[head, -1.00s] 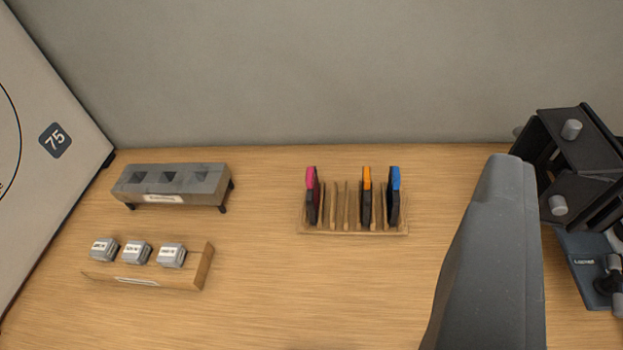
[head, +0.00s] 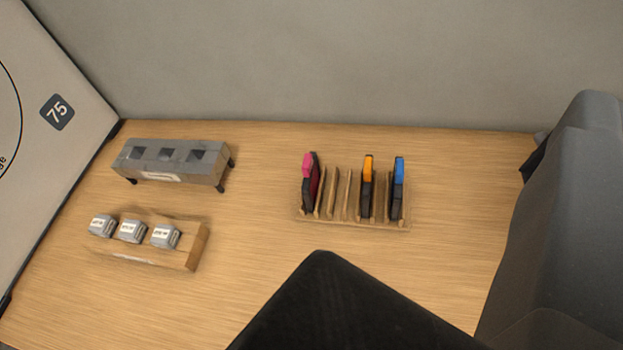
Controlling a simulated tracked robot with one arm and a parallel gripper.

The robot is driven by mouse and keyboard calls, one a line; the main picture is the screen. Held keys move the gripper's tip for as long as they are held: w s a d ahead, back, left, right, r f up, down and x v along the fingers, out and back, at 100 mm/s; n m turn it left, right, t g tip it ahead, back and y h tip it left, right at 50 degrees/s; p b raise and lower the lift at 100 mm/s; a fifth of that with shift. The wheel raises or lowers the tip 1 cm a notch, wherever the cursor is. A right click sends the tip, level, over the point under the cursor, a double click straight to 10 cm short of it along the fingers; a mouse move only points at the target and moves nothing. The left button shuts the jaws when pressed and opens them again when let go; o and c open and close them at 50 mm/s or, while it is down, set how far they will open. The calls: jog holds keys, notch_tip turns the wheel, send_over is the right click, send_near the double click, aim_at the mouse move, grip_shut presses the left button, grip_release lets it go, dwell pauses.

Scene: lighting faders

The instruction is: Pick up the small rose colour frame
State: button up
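The rose colour frame (head: 311,185) stands upright in the leftmost slot of a wooden slotted rack (head: 354,222). It is thin and dark with a pink tab on top. An orange-tabbed frame (head: 367,187) and a blue-tabbed frame (head: 398,188) stand in slots on the right side of the same rack. The slots between the rose and orange frames are empty. No gripper fingers show; dark parts of my own arm fill the bottom middle and the right edge, in front of and to the right of the rack.
A grey block with square recesses (head: 172,166) stands on short feet at the left. A wooden holder (head: 192,256) with three grey labelled caps (head: 132,231) is in front of it. A white panel marked 75 (head: 50,150) leans at far left. A grey wall (head: 330,65) closes the back.

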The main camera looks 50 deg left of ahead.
jog(key=w+a+f+n+g+p, duration=0.1)
jog(key=w+a+f+g+p, duration=0.15)
jog(key=w, duration=0.35)
jog(key=w+a+f+g+p, duration=0.1)
jog(key=w+a+f+p, duration=0.15)
jog(key=w, duration=0.25)
jog(key=n+g+p, duration=0.4)
jog(key=g+p, duration=0.7)
jog(key=g, duration=0.1)
send_over(307, 162)
jog(key=f, duration=2.6)
jog(key=shift+w+d+f, duration=0.1)
jog(key=shift+d+f, duration=0.1)
jog(key=shift+a+f, duration=0.1)
jog(key=shift+f, duration=0.4)
notch_tip(307, 162, down, 7)
jog(key=shift+f, duration=0.1)
jog(key=shift+a+f+p, duration=0.15)
jog(key=shift+f+p, duration=0.15)
jog(key=shift+f, duration=1.2)
jog(key=shift+a+f+p, duration=0.1)
jog(key=shift+f+p, duration=0.15)
jog(key=shift+f, duration=1.25)
grip_shut()
